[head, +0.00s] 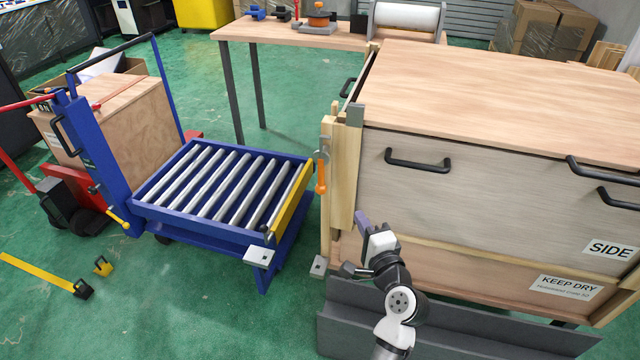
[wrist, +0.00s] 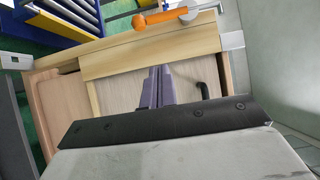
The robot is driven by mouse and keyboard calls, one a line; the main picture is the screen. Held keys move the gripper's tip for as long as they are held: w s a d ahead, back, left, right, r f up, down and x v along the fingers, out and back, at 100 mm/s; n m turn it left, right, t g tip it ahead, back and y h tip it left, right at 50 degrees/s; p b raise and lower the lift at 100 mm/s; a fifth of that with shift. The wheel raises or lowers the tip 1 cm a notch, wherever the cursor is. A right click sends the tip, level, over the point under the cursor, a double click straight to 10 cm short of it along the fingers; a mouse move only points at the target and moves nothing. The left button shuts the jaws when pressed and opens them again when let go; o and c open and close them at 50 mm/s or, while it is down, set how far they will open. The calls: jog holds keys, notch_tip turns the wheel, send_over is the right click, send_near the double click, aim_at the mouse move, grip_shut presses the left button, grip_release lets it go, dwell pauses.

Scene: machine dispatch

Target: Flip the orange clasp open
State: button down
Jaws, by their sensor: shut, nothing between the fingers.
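The orange clasp (head: 321,174) is on the left front corner post of the large wooden crate (head: 470,190). Its orange handle hangs down from a grey metal part in the head view. In the wrist view the clasp (wrist: 164,17) lies along the top, with its orange lever beside a grey end piece. My gripper (head: 362,217) is in front of the crate's side, below and to the right of the clasp, and apart from it. In the wrist view its purple fingers (wrist: 157,78) are together with nothing between them.
A blue cart with metal rollers (head: 215,190) and a yellow end bar (head: 290,200) stands just left of the clasp. Black handles (head: 418,161) stick out from the crate's side. A grey ledge (head: 460,325) runs along the crate's base.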

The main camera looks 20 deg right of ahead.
jog(key=p, duration=0.3)
send_near(323, 167)
jog(key=w+d+f, duration=0.4)
jog(key=w+a, duration=0.1)
jog(key=w+a+p, duration=0.1)
jog(key=shift+w+a+f, duration=0.2)
jog(key=shift+w+a, duration=0.15)
jog(key=shift+a, duration=0.05)
